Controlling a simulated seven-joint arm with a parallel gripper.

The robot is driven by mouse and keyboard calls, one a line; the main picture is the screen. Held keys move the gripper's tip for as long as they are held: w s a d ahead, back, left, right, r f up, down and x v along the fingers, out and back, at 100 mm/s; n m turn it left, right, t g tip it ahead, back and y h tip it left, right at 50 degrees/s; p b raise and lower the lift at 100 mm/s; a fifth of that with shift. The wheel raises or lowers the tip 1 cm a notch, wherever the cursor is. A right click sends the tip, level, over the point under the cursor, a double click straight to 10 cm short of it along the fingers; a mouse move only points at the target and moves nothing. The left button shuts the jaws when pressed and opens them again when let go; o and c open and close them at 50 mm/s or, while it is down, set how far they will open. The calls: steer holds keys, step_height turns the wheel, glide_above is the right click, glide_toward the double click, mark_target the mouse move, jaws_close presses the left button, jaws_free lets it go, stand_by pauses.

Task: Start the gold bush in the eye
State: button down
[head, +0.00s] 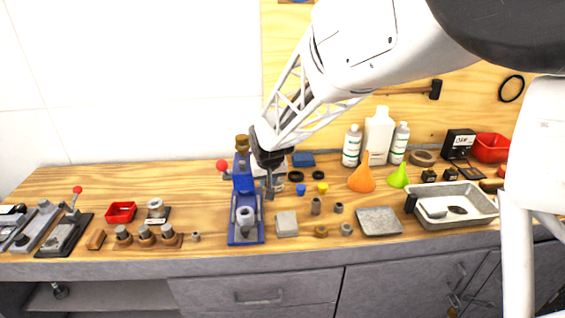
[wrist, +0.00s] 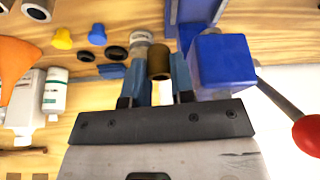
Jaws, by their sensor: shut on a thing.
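The gold bush (wrist: 160,62) is a short brown-gold cylinder held between the two fingers of my gripper (wrist: 161,88) in the wrist view. In the head view my gripper (head: 268,188) points down just right of the blue press (head: 243,184), and the bush is too hidden there to make out. A grey round hollow part (head: 245,220) stands on the press base, apart from the bush; I cannot tell for certain that it is the eye. The blue press head (wrist: 222,64) is close to the right finger in the wrist view.
The press lever's red knob (head: 222,165) sticks out to the left. A grey block (head: 286,223) stands right of the press base. Black rings (wrist: 116,53), a blue piece (wrist: 97,34) and a yellow piece (wrist: 62,38) lie nearby. Bottles (head: 378,135) and cones (head: 361,178) stand at the back right.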

steer(key=s+a+n, duration=0.1)
steer(key=s+a, duration=0.2)
steer(key=a, duration=0.4)
steer(key=shift+s+a+r+y, duration=0.15)
steer(key=shift+s+r+y, duration=0.05)
steer(key=shift+s+y, duration=0.1)
steer(key=shift+f, duration=0.25)
steer(key=shift+f, duration=2.95)
steer(key=shift+f, duration=0.6)
stand_by(0.5)
steer(key=c, duration=0.9)
jaws_free()
steer(key=shift+r, duration=0.15)
steer(key=shift+v, duration=3.8)
